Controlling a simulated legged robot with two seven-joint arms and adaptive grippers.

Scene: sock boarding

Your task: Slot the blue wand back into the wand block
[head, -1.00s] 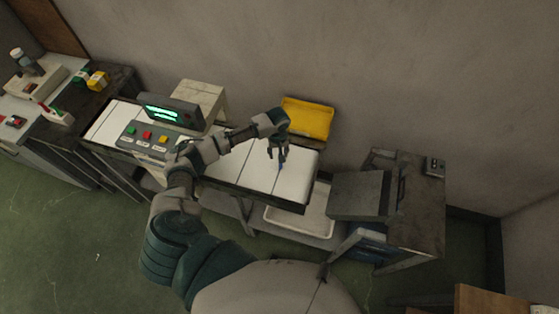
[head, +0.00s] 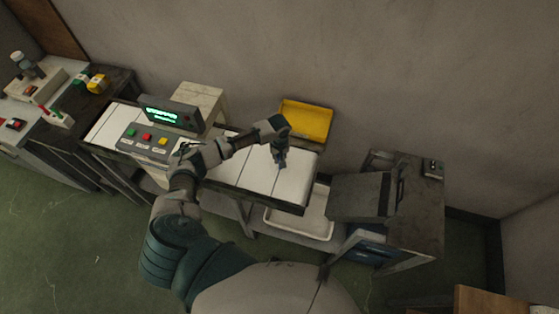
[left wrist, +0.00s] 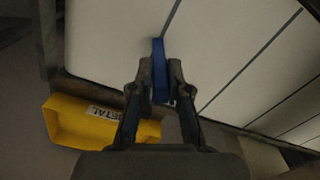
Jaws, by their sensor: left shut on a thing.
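My left gripper (head: 281,164) is over the right end of the white-topped conveyor (head: 292,186). In the left wrist view its fingers (left wrist: 156,92) are shut on a flat blue piece (left wrist: 158,62), which looks like the blue wand. The piece sticks out past the fingertips against the white belt; I cannot tell whether it touches the belt. In the head view the wand is mostly hidden by the fingers. A small white block (head: 58,116) with a red stick stands on the dark bench at the left; it may be the wand block. My right gripper is not in view.
A yellow bin (head: 306,119), labelled METAL in the wrist view, sits behind the conveyor's right end. A control panel (head: 146,143) with coloured buttons and a display (head: 172,113) stand mid-conveyor. A grey machine (head: 358,194) is to the right. A white tray (head: 318,226) lies below.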

